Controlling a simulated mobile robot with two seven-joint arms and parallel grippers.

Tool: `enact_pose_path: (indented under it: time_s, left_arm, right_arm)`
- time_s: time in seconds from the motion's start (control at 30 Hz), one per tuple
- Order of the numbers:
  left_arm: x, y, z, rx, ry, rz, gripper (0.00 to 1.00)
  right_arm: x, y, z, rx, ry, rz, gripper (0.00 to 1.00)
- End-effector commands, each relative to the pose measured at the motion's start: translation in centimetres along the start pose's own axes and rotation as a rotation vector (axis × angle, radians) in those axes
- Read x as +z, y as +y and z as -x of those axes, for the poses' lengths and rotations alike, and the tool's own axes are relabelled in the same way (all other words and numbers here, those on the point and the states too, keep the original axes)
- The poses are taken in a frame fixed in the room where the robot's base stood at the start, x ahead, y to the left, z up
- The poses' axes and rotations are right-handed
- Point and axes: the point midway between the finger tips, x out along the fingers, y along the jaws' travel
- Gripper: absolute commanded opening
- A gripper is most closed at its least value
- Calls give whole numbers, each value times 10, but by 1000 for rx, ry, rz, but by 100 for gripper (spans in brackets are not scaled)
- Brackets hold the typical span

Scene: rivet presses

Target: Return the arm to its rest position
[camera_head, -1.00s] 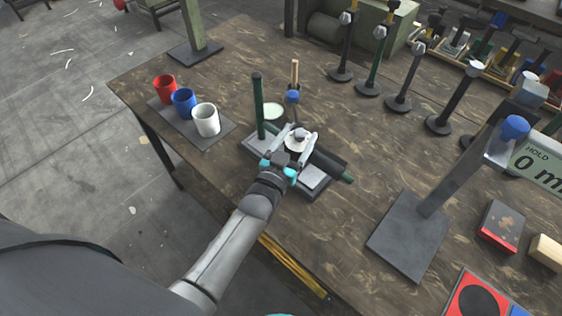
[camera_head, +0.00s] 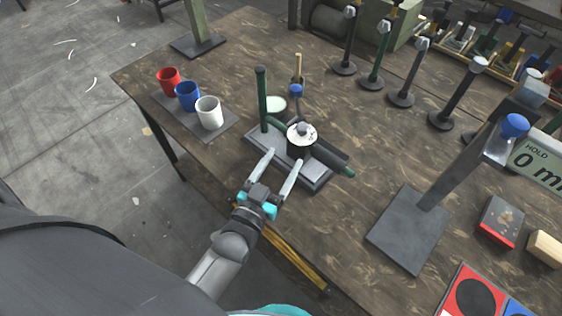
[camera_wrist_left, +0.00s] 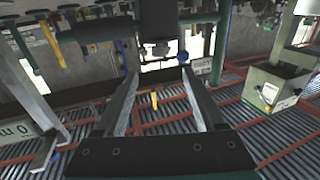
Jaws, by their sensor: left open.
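My left gripper (camera_head: 278,172) is open and empty, at the near edge of the workbench (camera_head: 330,220). Its two fingers are spread apart just in front of a small press fixture (camera_head: 318,178) with a grey base. A round part with a white top (camera_head: 302,133) sits on the fixture, beyond the fingertips and apart from them. A dark green post (camera_head: 263,98) stands at the fixture's left side. In the left wrist view the open fingers (camera_wrist_left: 161,88) show with nothing between them. My right gripper is not seen.
Red (camera_head: 168,80), blue (camera_head: 187,96) and white (camera_head: 209,112) cups stand on a grey mat at the left. A tall stand with a blue knob (camera_head: 514,126) is at the right. Several upright tools stand at the back. Bare tabletop lies right of the fixture.

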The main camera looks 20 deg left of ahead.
Motion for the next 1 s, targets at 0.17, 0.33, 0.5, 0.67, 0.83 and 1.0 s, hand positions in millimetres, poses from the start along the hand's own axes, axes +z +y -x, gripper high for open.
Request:
enact_pose_path:
  time_s: [0.17,0.33,0.5,0.67,0.83,1.0]
  left_arm:
    - [0,0,0,0,0,0,71]
    - [0,0,-1,1,-3,0,71]
    - [4,2,-2,12,-78,-4,71]
    - [14,5,1,34,-249,-13,71]
    - [23,8,14,53,-450,-24,71]
    - [28,8,39,67,-652,-41,71]
  right_arm:
    - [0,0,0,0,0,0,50]
    - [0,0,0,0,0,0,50]
    - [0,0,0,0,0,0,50]
    - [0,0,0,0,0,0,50]
    - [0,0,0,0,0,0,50]
    - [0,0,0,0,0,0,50]
